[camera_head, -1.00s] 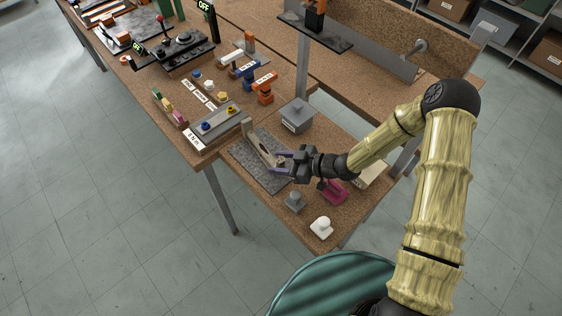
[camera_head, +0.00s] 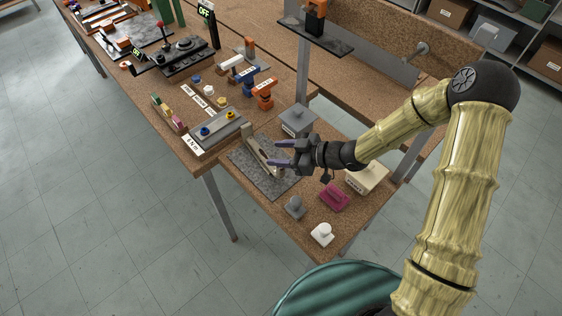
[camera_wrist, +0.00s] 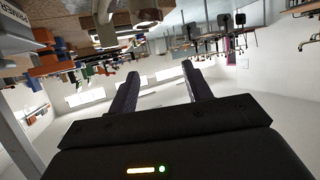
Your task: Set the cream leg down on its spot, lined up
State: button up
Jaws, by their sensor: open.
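The cream leg (camera_head: 258,151) lies on the dark grey speckled mat (camera_head: 247,176) near the front of the bench, lengthwise from the mat's back left edge towards its middle. Its near end is partly hidden behind my fingers in the head view. My gripper (camera_head: 278,152) is open and empty, its purple fingers spread just above the leg's near end. In the wrist view my gripper (camera_wrist: 160,71) shows nothing between the fingers. A pale piece (camera_wrist: 125,31), probably the leg, shows at the top there, apart from the fingertips. I cannot tell how exactly the leg is lined up.
A grey lidded box (camera_head: 297,121) stands close behind the mat. A magenta block (camera_head: 334,198), a cream box (camera_head: 370,178), a grey knobbed piece (camera_head: 295,207) and a white knobbed piece (camera_head: 322,234) stand at the right. A grey tray (camera_head: 220,132) with knobs lies left of the mat.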

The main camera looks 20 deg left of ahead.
jog(key=shift+r, duration=1.2)
jog(key=w+d+r+m+t+h, duration=0.1)
jog(key=w+d+m+t+h, duration=0.25)
jog(key=d, duration=0.65)
jog(key=w+d+m+t+h, duration=0.1)
jog(key=d+m+t+h, duration=0.1)
jog(key=d+m+h, duration=0.6)
jog(key=s+d+r+m+g+h, duration=0.1)
jog(key=s+d+r+m, duration=0.2)
jog(key=s+d, duration=0.3)
jog(key=s+d+r+m+g+h, duration=0.1)
jog(key=s+d+r+m, duration=0.2)
jog(key=s+d, duration=0.3)
jog(key=d+r, duration=0.1)
jog(key=d, duration=0.2)
jog(key=shift+s+m+g, duration=0.25)
jog(key=shift+m+g, duration=0.1)
